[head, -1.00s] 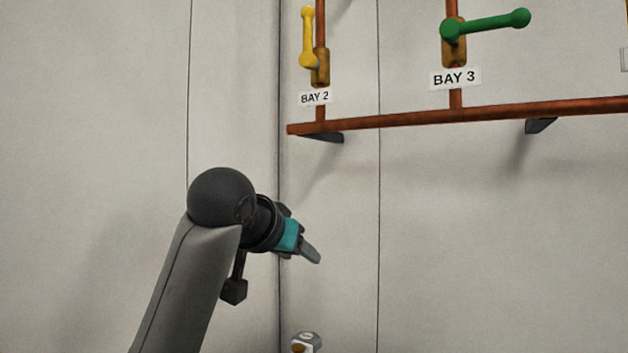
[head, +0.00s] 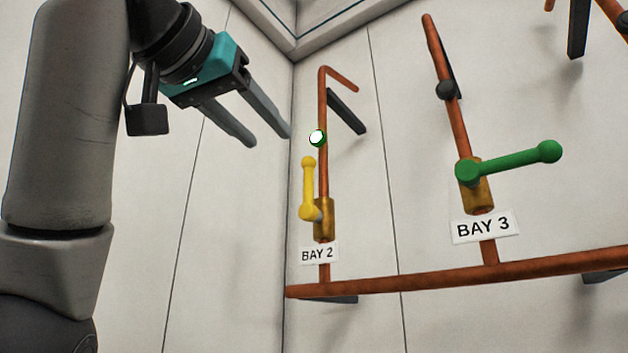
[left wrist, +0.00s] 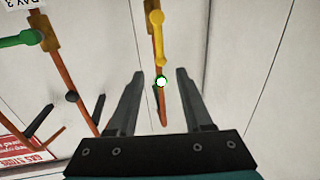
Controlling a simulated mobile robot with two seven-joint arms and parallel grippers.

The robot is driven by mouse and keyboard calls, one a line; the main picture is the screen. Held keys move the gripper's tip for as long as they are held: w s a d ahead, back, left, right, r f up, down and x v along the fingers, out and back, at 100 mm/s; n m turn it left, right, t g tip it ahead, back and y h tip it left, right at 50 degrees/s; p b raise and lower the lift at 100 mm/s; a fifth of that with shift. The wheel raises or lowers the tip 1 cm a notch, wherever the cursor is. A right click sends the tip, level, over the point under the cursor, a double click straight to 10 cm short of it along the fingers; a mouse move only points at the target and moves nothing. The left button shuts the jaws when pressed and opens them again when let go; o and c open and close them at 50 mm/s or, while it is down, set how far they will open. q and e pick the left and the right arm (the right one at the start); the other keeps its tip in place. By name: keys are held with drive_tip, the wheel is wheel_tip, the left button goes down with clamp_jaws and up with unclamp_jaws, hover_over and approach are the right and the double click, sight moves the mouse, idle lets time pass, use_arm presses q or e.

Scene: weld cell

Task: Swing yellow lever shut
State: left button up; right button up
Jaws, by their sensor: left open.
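The yellow lever (head: 308,187) stands upright, in line with its vertical copper pipe, on a brass valve (head: 324,218) above the BAY 2 label (head: 319,254). In the left wrist view the yellow lever (left wrist: 158,38) shows near the top, beyond the fingertips. My left gripper (head: 267,137) is open and empty, up and to the left of the lever, not touching it. In the left wrist view its two fingers (left wrist: 160,75) are spread apart, with the BAY 2 pipe seen between them. My right gripper is not in view.
A green lever (head: 515,162) sticks out sideways on the BAY 3 valve to the right. A horizontal copper pipe (head: 440,279) runs below. A wall corner is close on the left.

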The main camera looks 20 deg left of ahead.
sight(306, 172)
use_arm(q)
drive_tip(key=w+p, duration=0.2)
drive_tip(key=w, duration=0.3)
drive_tip(key=w+d+p, duration=0.1)
drive_tip(key=w+p, duration=0.1)
drive_tip(key=w, duration=0.2)
drive_tip(key=w+d+p, duration=0.1)
drive_tip(key=w+p, duration=0.1)
drive_tip(key=w, duration=0.3)
drive_tip(key=shift+w+d+r, duration=0.15)
drive_tip(key=shift+w, duration=0.2)
